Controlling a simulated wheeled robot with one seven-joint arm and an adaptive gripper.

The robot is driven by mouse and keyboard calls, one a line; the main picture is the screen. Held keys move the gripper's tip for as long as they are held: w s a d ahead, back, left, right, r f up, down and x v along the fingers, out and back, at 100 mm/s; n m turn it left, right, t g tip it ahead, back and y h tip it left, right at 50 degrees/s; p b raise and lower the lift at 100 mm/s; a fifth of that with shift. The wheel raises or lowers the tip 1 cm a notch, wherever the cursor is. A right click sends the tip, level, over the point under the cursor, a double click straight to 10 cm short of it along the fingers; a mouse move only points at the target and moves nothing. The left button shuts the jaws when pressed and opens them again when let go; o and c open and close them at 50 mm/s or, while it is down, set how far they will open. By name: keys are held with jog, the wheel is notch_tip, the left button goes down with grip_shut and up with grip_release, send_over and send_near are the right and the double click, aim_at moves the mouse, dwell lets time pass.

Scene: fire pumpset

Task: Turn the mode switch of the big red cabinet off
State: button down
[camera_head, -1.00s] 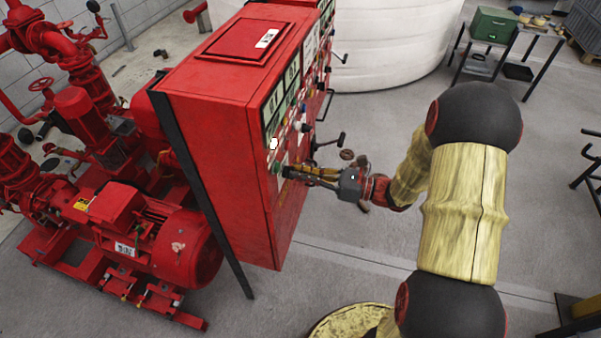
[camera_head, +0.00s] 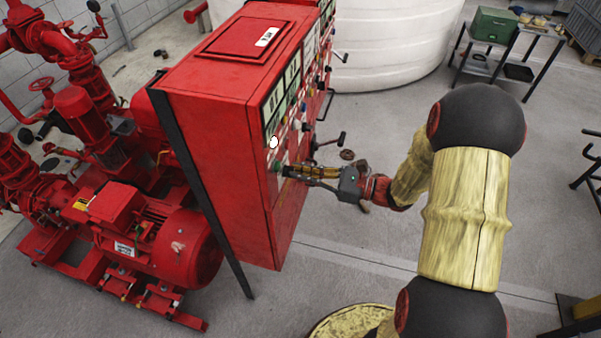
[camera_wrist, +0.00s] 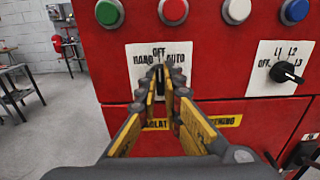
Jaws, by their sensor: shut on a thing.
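The big red cabinet (camera_head: 215,150) stands left of my arm, its front panel facing right. In the wrist view, a white plate (camera_wrist: 138,72) on the red panel is marked HAND, OFF and AUTO. My gripper (camera_wrist: 165,78) is at the middle of this plate, its fingertips closed together around the mode switch. The switch knob is mostly hidden by the fingers, so its pointing direction cannot be read. In the head view, my gripper (camera_head: 287,171) touches the lower front of the cabinet.
Above the plate are green (camera_wrist: 109,13), red (camera_wrist: 173,11), white (camera_wrist: 236,10) and blue (camera_wrist: 294,11) buttons. A black rotary switch (camera_wrist: 287,72) marked L1, L2, L3 sits to the right. A red pump set (camera_head: 130,230) stands behind the cabinet. Open floor (camera_head: 400,130) lies right of the cabinet.

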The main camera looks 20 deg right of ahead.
jog(key=c, duration=2)
grip_release()
jog(key=shift+o, duration=0.2)
jog(key=shift+d, duration=0.1)
jog(key=v, duration=1.2)
